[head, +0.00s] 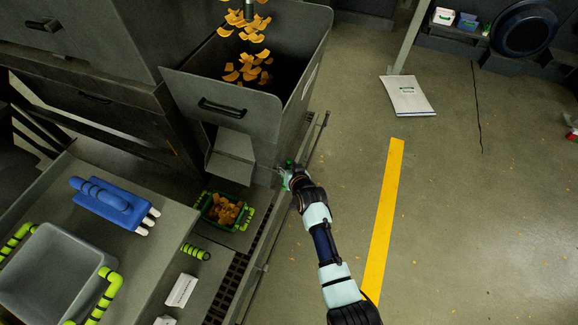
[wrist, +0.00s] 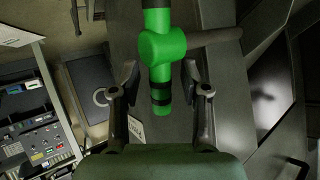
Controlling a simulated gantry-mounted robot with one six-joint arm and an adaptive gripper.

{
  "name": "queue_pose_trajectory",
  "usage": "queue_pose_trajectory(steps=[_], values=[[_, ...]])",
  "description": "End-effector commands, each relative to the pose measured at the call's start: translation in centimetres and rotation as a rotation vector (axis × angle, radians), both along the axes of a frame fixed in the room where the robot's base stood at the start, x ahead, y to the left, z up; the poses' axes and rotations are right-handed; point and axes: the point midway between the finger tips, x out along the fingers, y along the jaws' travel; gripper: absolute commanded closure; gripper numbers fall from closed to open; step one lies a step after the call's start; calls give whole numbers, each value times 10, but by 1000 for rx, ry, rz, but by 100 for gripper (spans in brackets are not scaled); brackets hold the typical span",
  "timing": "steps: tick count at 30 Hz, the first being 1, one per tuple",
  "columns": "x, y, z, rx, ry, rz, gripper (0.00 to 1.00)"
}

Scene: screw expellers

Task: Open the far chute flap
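The far chute (head: 235,143) is a grey angled metal piece under the front of the dark hopper (head: 190,92). I cannot tell from here how far its flap stands open. A bright green lever with a round hub (wrist: 163,46) and black bands fills the middle of the wrist view; a bit of green also shows beside my gripper in the head view (head: 289,163). My gripper (wrist: 161,78) is open, with one finger on each side of the lever's lower end and visible gaps on both sides. In the head view my gripper (head: 286,177) is at the hopper's lower right side.
Orange chips (head: 247,68) are in and above the hopper. A green-handled bin (head: 205,207) with chips stands below the chute. A blue glove-like item (head: 108,200) and a grey tub (head: 62,252) lie at left. Floor at right is mostly clear, with a white packet (head: 408,96).

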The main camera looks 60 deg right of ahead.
Motion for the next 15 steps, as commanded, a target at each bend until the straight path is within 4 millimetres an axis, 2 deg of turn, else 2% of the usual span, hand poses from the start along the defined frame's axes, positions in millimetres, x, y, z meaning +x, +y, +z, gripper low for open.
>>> queue_pose_trajectory(steps=[8, 15], values=[[-3, 3, 4, -2, -3, 0, 55], [-35, 26, 27, -1, -2, 0, 55]])
